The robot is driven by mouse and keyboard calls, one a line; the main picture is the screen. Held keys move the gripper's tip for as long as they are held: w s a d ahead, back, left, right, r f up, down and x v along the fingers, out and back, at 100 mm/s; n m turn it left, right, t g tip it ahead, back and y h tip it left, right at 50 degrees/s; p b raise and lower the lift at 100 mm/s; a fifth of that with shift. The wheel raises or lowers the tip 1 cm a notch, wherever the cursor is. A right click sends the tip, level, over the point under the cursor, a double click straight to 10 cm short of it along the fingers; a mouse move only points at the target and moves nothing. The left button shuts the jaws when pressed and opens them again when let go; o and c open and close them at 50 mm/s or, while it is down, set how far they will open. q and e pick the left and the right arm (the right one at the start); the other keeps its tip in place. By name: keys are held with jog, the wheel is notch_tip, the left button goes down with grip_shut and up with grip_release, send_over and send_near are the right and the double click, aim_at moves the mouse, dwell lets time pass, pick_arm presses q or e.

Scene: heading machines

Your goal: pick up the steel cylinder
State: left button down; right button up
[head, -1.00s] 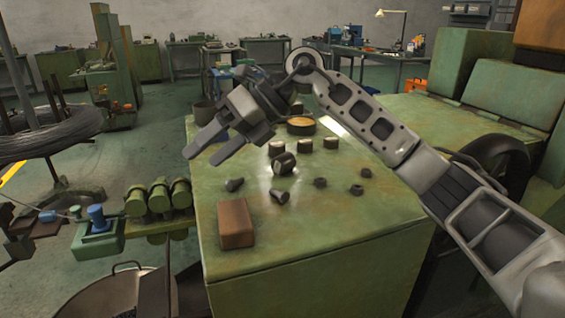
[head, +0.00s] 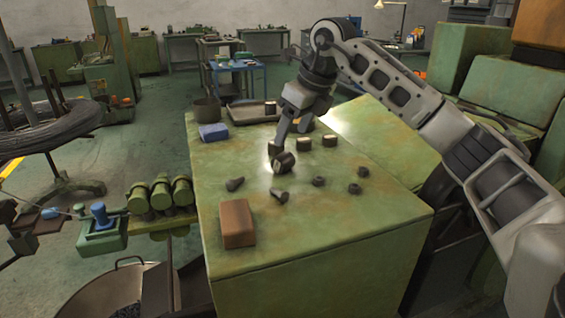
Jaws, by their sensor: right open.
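Several short steel cylinders stand or lie on the green bench top (head: 230,180). A larger one (head: 285,163) lies on its side just below my right gripper (head: 287,139). Two small upright ones (head: 304,144) and (head: 330,140) stand to its right. I cannot tell which one is the task's cylinder. My right gripper points down with its fingers apart, low over the bench by the cylinders. One finger hides part of the area behind the larger cylinder. Whether it touches any cylinder is not clear. My left gripper is not in view.
A brown block (head: 238,223) sits at the bench's front left and a blue block (head: 213,132) at its back left. Bolts (head: 279,195) and nuts (head: 354,188) lie in the middle. A pot (head: 207,110) and tray (head: 247,113) are at the back. The front right is clear.

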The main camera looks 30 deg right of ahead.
aim_at(282, 154)
jog(key=x, duration=0.3)
jog(key=shift+s+p+x, duration=0.1)
jog(key=shift+p+x, duration=0.15)
jog(key=shift+x, duration=1)
jog(key=shift+s+p+x, duration=0.15)
jog(key=shift+p+x, duration=0.05)
jog(key=shift+x, duration=1.1)
jog(key=shift+a, duration=0.15)
jog(key=c, duration=1.4)
jog(key=shift+r, duration=0.45)
notch_tip(282, 154, up, 2)
jog(key=shift+r, duration=0.2)
jog(key=s+a+r+b, duration=0.2)
jog(key=s+a+r, duration=0.7)
jog(key=s, duration=0.1)
jog(key=shift+s+a+r, duration=0.15)
jog(key=shift+s+r, duration=0.15)
jog(key=shift+r, duration=0.05)
